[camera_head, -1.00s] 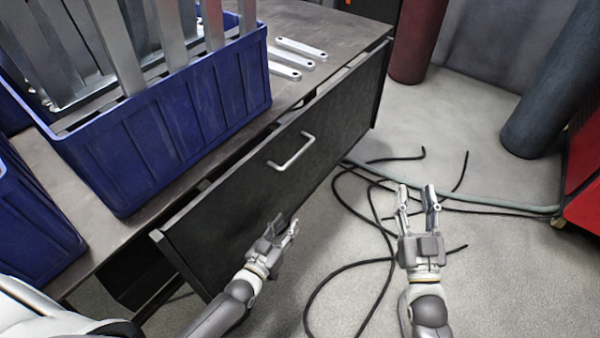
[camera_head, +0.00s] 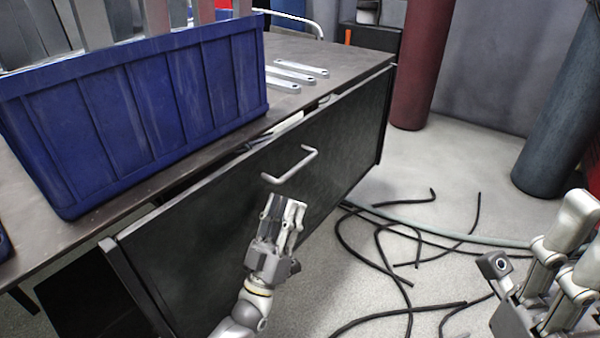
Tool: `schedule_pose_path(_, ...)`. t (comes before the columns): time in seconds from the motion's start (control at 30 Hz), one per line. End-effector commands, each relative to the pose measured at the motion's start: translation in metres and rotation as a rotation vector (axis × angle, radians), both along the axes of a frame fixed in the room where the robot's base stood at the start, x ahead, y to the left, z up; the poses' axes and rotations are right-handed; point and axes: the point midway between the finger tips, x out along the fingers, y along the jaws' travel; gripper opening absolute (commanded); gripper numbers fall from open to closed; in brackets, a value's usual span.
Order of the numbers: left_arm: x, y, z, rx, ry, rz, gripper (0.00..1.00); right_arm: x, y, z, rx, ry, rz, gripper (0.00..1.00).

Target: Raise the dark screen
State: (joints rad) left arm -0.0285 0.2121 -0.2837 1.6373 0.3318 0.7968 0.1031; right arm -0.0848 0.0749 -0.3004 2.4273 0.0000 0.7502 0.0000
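A dark panel (camera_head: 335,150) with a pale bar handle (camera_head: 290,165) stands at the front of the workbench. It is the only dark, screen-like face I see; no display is visible. It leans, its top edge a little apart from the bench edge. My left gripper (camera_head: 284,205) is just below the handle, in front of the panel, with its fingers apart and nothing visible between them. I cannot tell whether it touches the panel. My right gripper (camera_head: 545,255) is close to the camera at lower right, partly cut off, away from the panel; its finger gap is unclear.
A blue crate (camera_head: 130,115) of metal brackets stands on the workbench (camera_head: 345,52). Flat metal bars (camera_head: 300,68) lie beside it. Black cables (camera_head: 385,255) lie on the floor. A dark red cylinder (camera_head: 422,65) and a dark grey one (camera_head: 565,110) stand behind.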

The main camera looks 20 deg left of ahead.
Motion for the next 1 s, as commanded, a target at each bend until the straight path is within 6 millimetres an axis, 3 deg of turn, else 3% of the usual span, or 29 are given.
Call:
schedule_pose_path(0.5, 0.063, -0.01, 0.06, 0.001, -0.001, 0.002, 0.32, -0.002, 0.002, 0.008, -0.007, -0.06, -0.004, 0.4)
schedule_pose_path(0.93, 0.071, -0.011, 0.068, 0.002, 0.003, 0.001, 0.32, -0.003, 0.003, 0.011, -0.009, -0.07, -0.004, 0.4)
schedule_pose_path(1.0, 0.071, -0.011, 0.068, 0.001, 0.003, 0.001, 0.26, -0.003, 0.003, 0.011, -0.009, -0.07, -0.004, 0.4)
